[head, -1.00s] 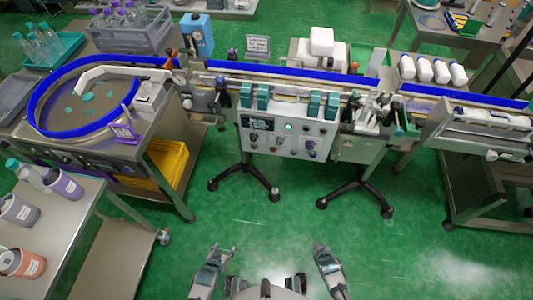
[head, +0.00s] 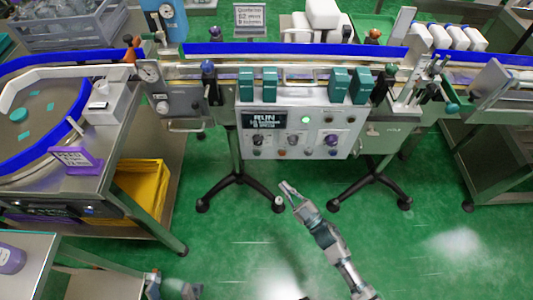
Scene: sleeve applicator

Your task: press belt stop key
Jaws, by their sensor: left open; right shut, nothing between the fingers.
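The control panel (head: 345,145) is a light grey box on the front of the conveyor. Its display (head: 264,119) reads RUN with smaller text below. A green lit button (head: 306,120) is right of the display, with rows of dark knobs and small keys around and below it. I cannot tell which one is the belt stop key. My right gripper (head: 287,192) is shut and empty, below the panel in the picture and apart from it. My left gripper (head: 172,287) is open at the bottom edge, partly cut off, far from the panel.
The conveyor with its blue rail (head: 300,49) runs across above the panel. Teal blocks (head: 257,84) overhang the panel's top edge. Stand legs (head: 238,185) flank the floor below. A yellow bin (head: 142,187) and a steel table are at the left. Green floor is clear in front.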

